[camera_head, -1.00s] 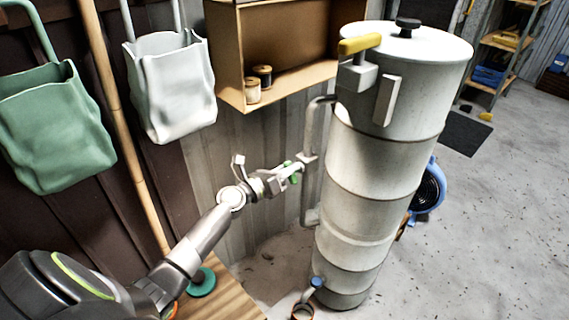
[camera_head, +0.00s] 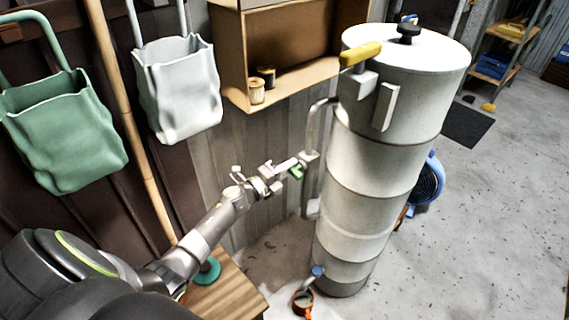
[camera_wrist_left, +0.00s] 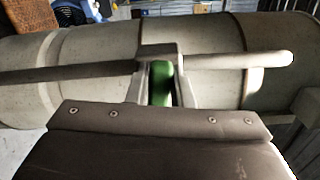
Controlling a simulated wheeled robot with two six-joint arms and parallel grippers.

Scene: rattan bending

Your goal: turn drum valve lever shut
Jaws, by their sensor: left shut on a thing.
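The tall pale drum (camera_head: 368,190) stands right of centre, with a vertical side pipe (camera_head: 313,185) on its left. A small green valve lever (camera_head: 297,172) sits at a fitting on this pipe. My left gripper (camera_head: 291,167) reaches it from the left. In the left wrist view, the green lever (camera_wrist_left: 160,82) lies between the two pale fingers, and my left gripper (camera_wrist_left: 160,92) is shut on it, close against the pipe (camera_wrist_left: 230,62). The fingers and gripper body hide part of the lever. My right gripper is not in view.
A yellow handle (camera_head: 361,54) juts from the drum's upper left. A wooden wall box (camera_head: 235,60) with spools hangs above my left arm. White (camera_head: 182,90) and green (camera_head: 65,130) bags hang left. A wooden table (camera_head: 228,295) is below; the right floor is mostly open.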

